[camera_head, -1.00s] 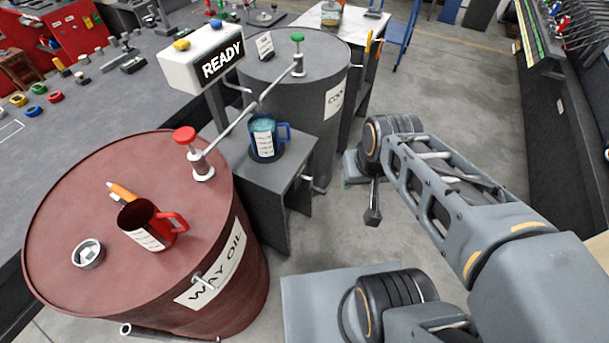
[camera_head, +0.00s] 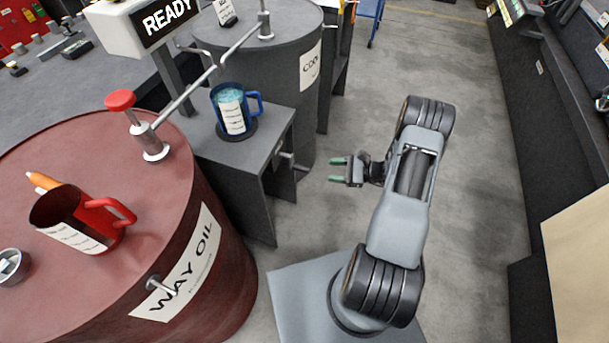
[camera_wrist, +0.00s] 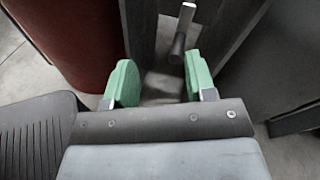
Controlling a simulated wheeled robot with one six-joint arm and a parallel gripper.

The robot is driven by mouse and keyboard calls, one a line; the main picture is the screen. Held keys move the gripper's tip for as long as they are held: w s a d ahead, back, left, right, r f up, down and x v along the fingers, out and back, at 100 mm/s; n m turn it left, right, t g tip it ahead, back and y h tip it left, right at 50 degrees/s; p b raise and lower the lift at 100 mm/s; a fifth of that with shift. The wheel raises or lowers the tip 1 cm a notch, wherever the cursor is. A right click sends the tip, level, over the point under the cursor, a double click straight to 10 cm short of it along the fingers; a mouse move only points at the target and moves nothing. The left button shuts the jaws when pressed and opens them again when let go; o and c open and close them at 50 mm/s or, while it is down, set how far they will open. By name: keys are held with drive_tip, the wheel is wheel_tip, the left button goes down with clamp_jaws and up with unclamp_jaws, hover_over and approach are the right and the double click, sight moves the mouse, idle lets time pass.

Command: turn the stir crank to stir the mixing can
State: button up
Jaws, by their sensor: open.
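The mixing can appears to be the blue can (camera_head: 231,112) with a handle, a white label and turquoise contents, upright on the grey stand (camera_head: 262,137). What looks like the stir crank (camera_head: 291,158) is a small bar with a grip on the stand's right side; the wrist view shows a bar with a dark grip (camera_wrist: 180,38) ahead, right of centre. My gripper (camera_head: 337,170) is open and empty, its green pads pointing left toward the stand, with a gap to the crank. In the wrist view my gripper (camera_wrist: 160,82) has its pads well apart.
The red WAY OIL barrel (camera_head: 225,275) stands left, with a red mug (camera_head: 75,222) and a red-knobbed valve (camera_head: 150,145) on top. A grey barrel (camera_head: 285,85) stands behind the stand. A READY sign (camera_head: 165,18) rises above. The floor (camera_head: 480,190) on the right is clear.

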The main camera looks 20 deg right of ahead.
sight(305, 169)
wheel_tip(305, 169, down, 6)
drive_tip(key=d+f+m+t+b, duration=0.1)
drive_tip(key=d+m+t, duration=0.1)
drive_tip(key=m+t, duration=0.15)
drive_tip(key=shift+h, duration=0.3)
drive_tip(key=x, duration=1.3)
drive_tip(key=shift+w+r, duration=0.15)
drive_tip(key=shift+r, duration=0.15)
drive_tip(key=shift+c, duration=0.4)
drive_tip(key=c, duration=0.8)
drive_tip(key=shift+c, duration=0.2)
drive_tip(key=shift+w+d+f+n+b, duration=0.1)
drive_tip(key=shift+n+b, duration=0.15)
drive_tip(key=shift+b, duration=0.1)
